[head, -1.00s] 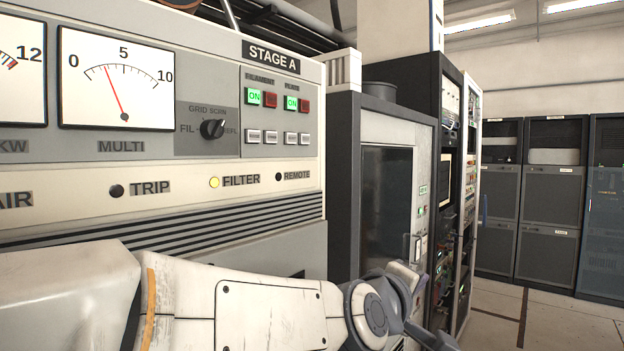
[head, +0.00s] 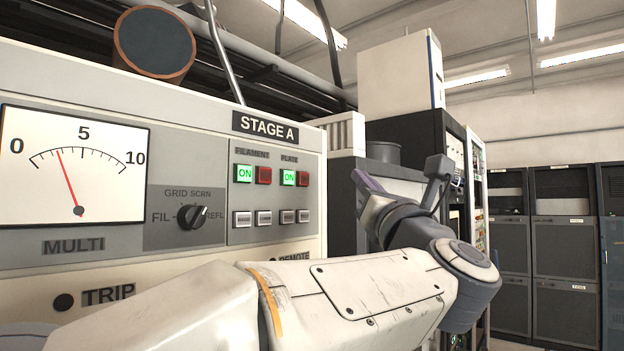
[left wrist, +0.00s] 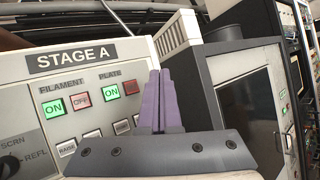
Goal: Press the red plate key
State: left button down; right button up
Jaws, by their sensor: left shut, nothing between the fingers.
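The red plate key (head: 303,178) is on the STAGE A panel, right of the lit green plate ON key (head: 288,178). It also shows in the left wrist view (left wrist: 131,86), just left of my fingers. My left gripper (head: 362,182) is shut and empty, with purple fingers. In the head view it is right of the panel's edge. In the left wrist view its fingers (left wrist: 161,80) point up and cover part of the panel's right edge. I cannot tell the exact gap to the panel. My right gripper is not in view.
The red filament key (head: 264,175) and lit green filament ON key (head: 244,174) are left of the plate pair. Several small grey keys (head: 264,218) lie below. The selector knob (head: 192,217) is further left. A dark cabinet (left wrist: 205,78) stands right of the panel.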

aim_at(303, 179)
pick_arm(q)
jog(key=shift+w, duration=0.1)
jog(key=w+a, duration=0.5)
jog(key=a, duration=0.2)
jog(key=shift+a, duration=0.1)
dwell(2.1)
jog(key=shift+w+a+b, duration=0.25)
jog(key=shift+a+b, duration=0.05)
jog(key=shift+b, duration=0.25)
